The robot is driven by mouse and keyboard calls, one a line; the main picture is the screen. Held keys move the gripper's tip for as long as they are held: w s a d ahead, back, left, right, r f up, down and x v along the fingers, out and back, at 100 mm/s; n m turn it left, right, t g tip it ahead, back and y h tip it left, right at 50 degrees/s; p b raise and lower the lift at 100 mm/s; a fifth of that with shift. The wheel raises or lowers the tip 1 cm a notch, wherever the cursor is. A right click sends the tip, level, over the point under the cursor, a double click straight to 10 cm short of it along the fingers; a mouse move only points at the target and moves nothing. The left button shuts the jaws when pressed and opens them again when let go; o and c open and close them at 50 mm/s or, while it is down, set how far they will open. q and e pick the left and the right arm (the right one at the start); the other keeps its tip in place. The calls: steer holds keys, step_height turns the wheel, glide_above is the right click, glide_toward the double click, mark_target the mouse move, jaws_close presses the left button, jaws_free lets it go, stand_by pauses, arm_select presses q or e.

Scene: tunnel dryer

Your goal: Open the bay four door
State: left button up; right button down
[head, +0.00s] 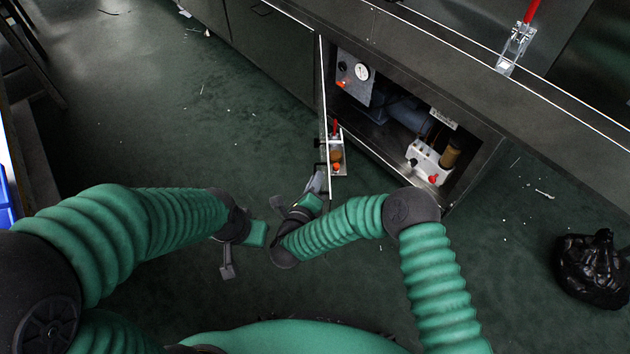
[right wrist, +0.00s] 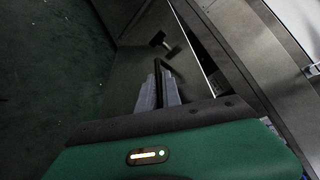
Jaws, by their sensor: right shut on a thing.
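The bay door (head: 323,110) stands swung out from the cabinet, seen nearly edge-on in the head view. I cannot read a bay number on it. Its outer face (right wrist: 150,28) shows in the right wrist view with a dark bar handle (right wrist: 164,72). My right gripper (head: 319,183) is at the door's outer side, and its fingers (right wrist: 159,88) are shut on this handle. My left gripper (head: 229,259) hangs empty above the floor, left of the right one and apart from the door. Its finger opening is unclear.
The open bay shows a gauge (head: 362,71), pipework and a white box with red knobs (head: 428,163). A red-handled clamp (head: 515,48) is on top. A black bag (head: 592,268) lies right. Floor left of the door is mostly clear.

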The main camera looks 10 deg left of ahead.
steer(key=shift+f, duration=0.2)
steer(key=c, duration=1.8)
jaws_free()
steer(key=shift+a, duration=0.1)
steer(key=shift+r, duration=0.15)
